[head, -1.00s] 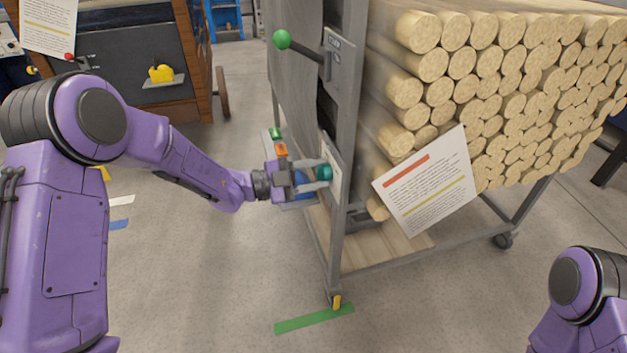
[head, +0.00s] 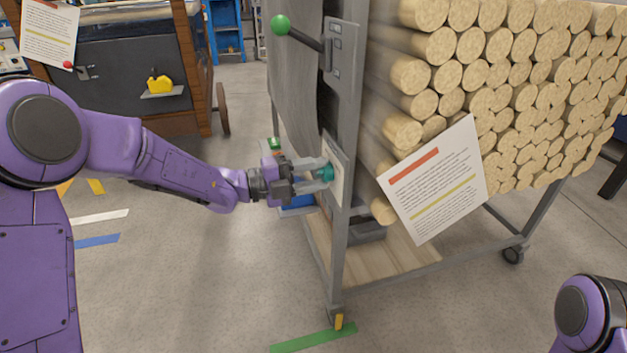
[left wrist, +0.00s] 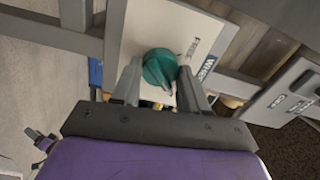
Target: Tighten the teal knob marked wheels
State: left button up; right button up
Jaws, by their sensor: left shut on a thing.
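The teal knob (head: 324,172) sits on a pale plate (head: 338,180) fixed to the post of the grey cart. My left gripper (head: 318,174) is at the knob, with its fingers on either side. In the left wrist view the knob (left wrist: 160,68) is round with a pointed grip, and my left gripper (left wrist: 160,85) is shut on it. The plate (left wrist: 140,35) there carries lettering that reads partly as "WHEELS". My right gripper is out of view; only part of my right arm shows at the lower right.
The cart (head: 343,230) holds stacked round wood lengths (head: 500,60). A green-tipped lever (head: 281,25) sticks out above the knob. A printed sheet (head: 437,190) hangs at the cart's front. A yellow object (head: 159,84) rests on a small shelf at left. The floor between is mostly open.

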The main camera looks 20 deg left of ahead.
pick_arm(q)
jog(key=shift+f, duration=0.1)
dwell(0.4)
jog(key=o, duration=1.1)
jog(key=shift+c, duration=0.2)
jog(key=shift+s+a, duration=0.2)
jog(key=shift+a, duration=0.1)
jog(key=p+v, duration=0.2)
jog(key=v, duration=0.8)
jog(key=shift+s, duration=0.1)
